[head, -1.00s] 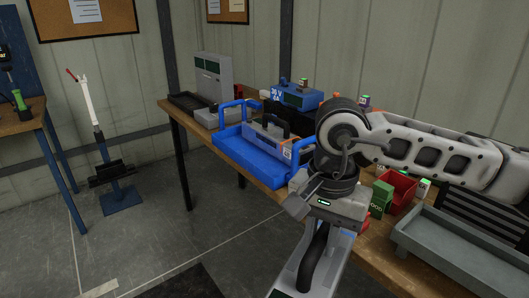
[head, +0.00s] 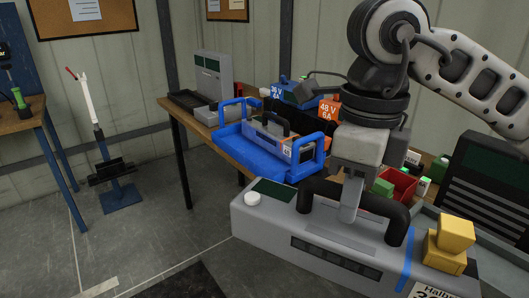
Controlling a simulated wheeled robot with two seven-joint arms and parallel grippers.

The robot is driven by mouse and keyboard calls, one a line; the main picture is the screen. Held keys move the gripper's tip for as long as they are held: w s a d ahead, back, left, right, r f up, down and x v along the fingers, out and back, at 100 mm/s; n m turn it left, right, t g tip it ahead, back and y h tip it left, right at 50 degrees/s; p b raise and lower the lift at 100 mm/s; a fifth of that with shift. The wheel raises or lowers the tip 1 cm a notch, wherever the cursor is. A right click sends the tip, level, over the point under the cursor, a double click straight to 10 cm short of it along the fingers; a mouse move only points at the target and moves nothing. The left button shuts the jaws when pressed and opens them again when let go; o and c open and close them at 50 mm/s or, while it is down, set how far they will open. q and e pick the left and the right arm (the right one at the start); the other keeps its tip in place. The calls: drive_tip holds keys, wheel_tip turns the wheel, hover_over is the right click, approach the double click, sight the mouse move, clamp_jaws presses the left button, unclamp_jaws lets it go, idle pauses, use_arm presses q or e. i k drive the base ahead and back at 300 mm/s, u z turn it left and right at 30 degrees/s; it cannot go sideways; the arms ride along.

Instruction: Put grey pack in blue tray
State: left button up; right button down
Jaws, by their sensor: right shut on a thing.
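A large grey pack (head: 275,228) with a black handle (head: 397,222), a blue stripe and a yellow connector is close in front of the camera. My right gripper (head: 348,208) is shut on it at the handle and holds it up, in front of the workbench. The blue tray (head: 236,152) with raised blue handles sits on the bench, behind and left of the held pack. Another grey pack (head: 262,137) with a black handle lies in the tray. My left gripper is not in view.
Behind the tray stand a grey machine (head: 212,78), a blue charger (head: 287,92) and an orange box (head: 329,108). A red bin (head: 398,184) and a grey tray (head: 490,240) are at the right of the wooden bench. The floor at left is mostly clear.

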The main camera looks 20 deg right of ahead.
sight(253, 154)
drive_tip(key=i, duration=2)
